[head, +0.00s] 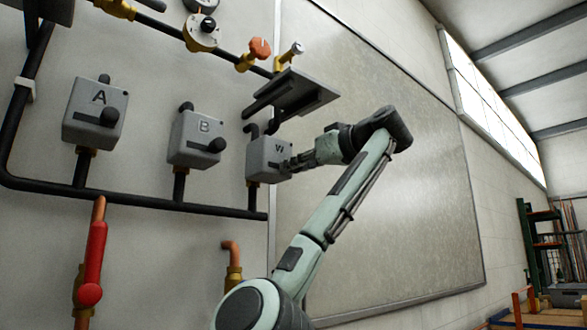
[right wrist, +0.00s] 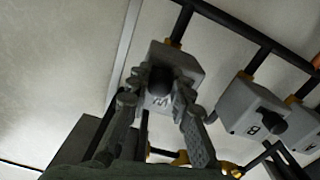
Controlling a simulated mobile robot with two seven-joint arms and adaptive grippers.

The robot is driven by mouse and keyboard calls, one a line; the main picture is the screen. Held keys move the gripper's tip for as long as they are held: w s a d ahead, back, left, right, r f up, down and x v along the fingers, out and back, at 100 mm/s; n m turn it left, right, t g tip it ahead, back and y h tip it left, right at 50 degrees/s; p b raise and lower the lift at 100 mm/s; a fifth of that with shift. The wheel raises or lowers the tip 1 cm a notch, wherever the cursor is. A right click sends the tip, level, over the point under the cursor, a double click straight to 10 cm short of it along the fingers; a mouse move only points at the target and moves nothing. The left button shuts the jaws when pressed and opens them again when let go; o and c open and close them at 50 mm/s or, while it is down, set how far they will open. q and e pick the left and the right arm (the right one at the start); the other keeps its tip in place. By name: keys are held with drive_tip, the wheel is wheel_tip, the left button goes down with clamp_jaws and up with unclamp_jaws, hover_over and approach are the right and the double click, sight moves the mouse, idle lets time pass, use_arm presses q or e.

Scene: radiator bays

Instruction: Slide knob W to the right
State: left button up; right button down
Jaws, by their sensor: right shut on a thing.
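The grey box marked W (head: 259,160) hangs on a black pipe at the right end of the row, and it also shows in the right wrist view (right wrist: 188,64). Its dark round knob W (right wrist: 159,78) is on the front face, between my right fingers. My right gripper (head: 288,164) reaches the box from the right and is shut on knob W, with one finger on each side in the right wrist view (right wrist: 158,92). In the head view the fingers hide most of the knob. My left gripper is not in view.
Box A (head: 97,112) and box B (head: 197,138) hang to the left with dark knobs. A dark shelf-like bracket (head: 308,92) juts out just above box W and my wrist. A red-handled valve (head: 95,255) is at lower left. The wall panel (head: 400,220) to the right is bare.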

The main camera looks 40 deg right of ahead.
drive_tip(key=shift+d+r, duration=0.1)
drive_tip(key=shift+d, duration=0.05)
drive_tip(key=c, duration=1.7)
unclamp_jaws()
drive_tip(key=o, duration=0.4)
drive_tip(key=shift+d, duration=0.15)
drive_tip(key=shift+s+d, duration=0.15)
drive_tip(key=shift+s, duration=2.9)
drive_tip(key=shift+s+d, duration=0.1)
drive_tip(key=shift+s, duration=2.9)
